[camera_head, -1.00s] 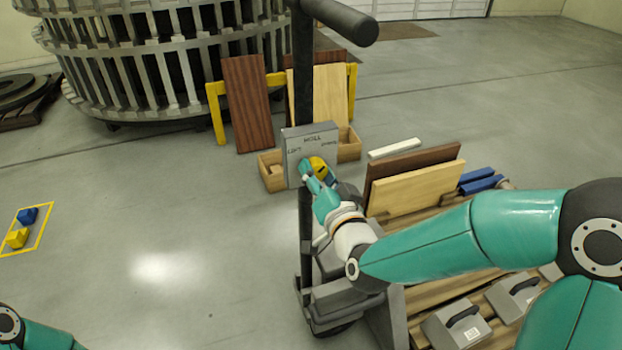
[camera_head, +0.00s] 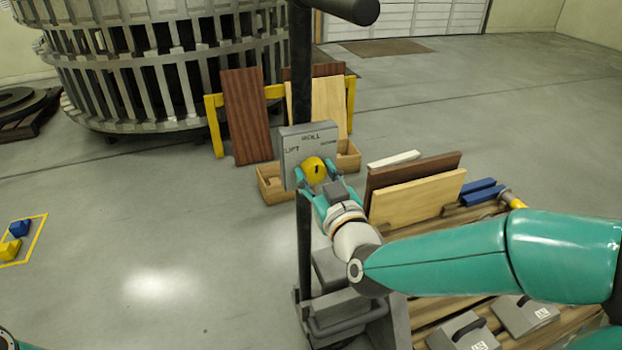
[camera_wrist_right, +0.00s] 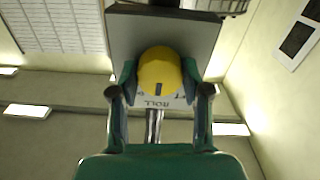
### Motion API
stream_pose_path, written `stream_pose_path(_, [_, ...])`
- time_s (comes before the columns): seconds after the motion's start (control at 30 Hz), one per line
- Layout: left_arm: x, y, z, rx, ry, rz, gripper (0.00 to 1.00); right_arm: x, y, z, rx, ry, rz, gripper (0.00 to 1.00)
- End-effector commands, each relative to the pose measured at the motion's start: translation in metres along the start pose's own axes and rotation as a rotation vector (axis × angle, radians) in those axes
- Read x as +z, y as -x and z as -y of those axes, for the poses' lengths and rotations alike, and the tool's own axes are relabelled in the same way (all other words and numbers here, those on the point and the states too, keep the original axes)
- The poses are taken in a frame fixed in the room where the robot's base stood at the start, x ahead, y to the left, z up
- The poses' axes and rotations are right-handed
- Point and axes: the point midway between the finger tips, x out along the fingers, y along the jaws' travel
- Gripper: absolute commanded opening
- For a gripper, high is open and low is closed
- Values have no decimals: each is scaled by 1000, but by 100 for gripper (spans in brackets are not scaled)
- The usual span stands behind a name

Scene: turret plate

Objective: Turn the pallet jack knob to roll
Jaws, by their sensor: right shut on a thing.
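The yellow round knob (camera_head: 315,168) sits on the grey control panel (camera_head: 291,150) of the pallet jack. The panel reads ROLL at the top and LIFT at the left; the right label is partly hard to read. My right gripper (camera_head: 317,176) is shut on the knob, one teal finger on each side. In the right wrist view the knob (camera_wrist_right: 158,72) sits between the fingers, and its dark mark points towards the ROLL label (camera_wrist_right: 157,103), seen upside down. In the head view the mark is about upright. My left gripper is out of view.
The dark jack handle (camera_head: 345,8) rises above the panel. A pallet to the right holds boards (camera_head: 420,195), blue blocks (camera_head: 482,192) and grey weights (camera_head: 465,333). Wooden boxes (camera_head: 275,185) stand behind the panel.

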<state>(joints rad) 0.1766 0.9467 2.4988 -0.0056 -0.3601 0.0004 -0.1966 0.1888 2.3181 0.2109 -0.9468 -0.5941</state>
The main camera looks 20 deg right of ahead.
Motion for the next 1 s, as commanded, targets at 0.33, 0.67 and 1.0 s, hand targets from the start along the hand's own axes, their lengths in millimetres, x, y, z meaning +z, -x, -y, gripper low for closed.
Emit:
stream_pose_path(0.33, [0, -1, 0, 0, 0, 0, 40, -3, 0, 0, 2, 39, -7, 12])
stream_pose_path(0.67, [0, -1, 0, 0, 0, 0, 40, -3, -1, 0, 1, 38, -7, 64])
stream_pose_path(1.0, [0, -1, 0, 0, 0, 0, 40, -1, 0, 1, -1, 38, -3, 72])
